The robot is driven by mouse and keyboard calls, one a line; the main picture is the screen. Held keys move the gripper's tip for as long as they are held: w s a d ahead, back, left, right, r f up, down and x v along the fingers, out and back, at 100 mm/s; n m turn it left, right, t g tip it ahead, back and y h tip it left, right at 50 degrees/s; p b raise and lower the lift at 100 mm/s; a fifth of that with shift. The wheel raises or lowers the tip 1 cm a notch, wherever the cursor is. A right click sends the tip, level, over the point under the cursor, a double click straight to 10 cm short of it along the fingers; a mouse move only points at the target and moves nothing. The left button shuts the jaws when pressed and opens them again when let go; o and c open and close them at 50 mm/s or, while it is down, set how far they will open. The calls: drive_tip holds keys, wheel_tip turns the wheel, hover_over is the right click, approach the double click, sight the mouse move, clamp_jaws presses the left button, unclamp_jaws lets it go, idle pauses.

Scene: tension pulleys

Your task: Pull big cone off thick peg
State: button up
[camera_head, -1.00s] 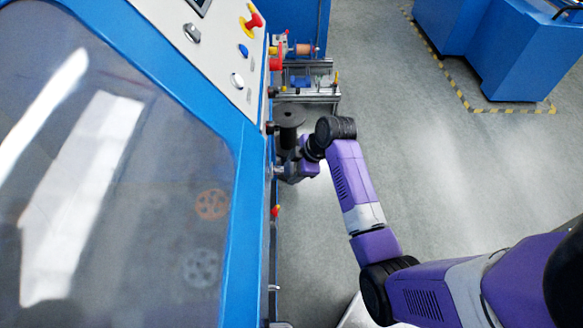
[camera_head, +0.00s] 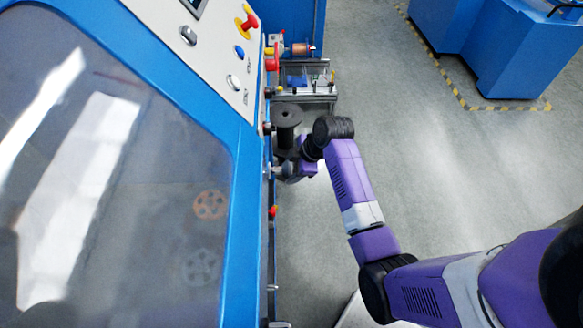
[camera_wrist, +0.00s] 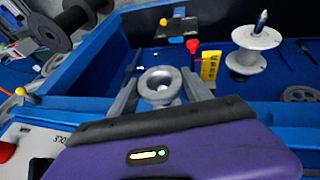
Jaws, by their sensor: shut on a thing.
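A grey ring-shaped cone (camera_wrist: 160,84) with a round central hollow sits between the fingers of my gripper (camera_wrist: 163,92) in the wrist view. My gripper is shut on it. A pale spot shows inside the hollow, but I cannot tell whether it is the thick peg's end. Whether the cone is still around the peg is hidden. In the head view my gripper (camera_head: 284,170) is at the right side of the blue machine, below the black spool; the cone is too small to make out there.
A black spool (camera_head: 287,116) stands close above my gripper. In the wrist view a grey spool (camera_wrist: 257,52) sits on a peg at the right, with a red knob (camera_wrist: 193,46) and yellow label (camera_wrist: 210,66) nearby. Clear floor (camera_head: 420,160) lies to the right.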

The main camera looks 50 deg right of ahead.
drive_tip(key=shift+s, duration=0.1)
drive_tip(key=shift+s+d+p, duration=0.55)
drive_tip(key=shift+s+d, duration=0.5)
drive_tip(key=shift+s, duration=0.2)
drive_tip(key=shift+s+d, duration=0.1)
drive_tip(key=s+d, duration=0.2)
drive_tip(key=s, duration=0.1)
drive_tip(key=shift+d+p, duration=0.1)
drive_tip(key=shift+p, duration=0.3)
idle(0.4)
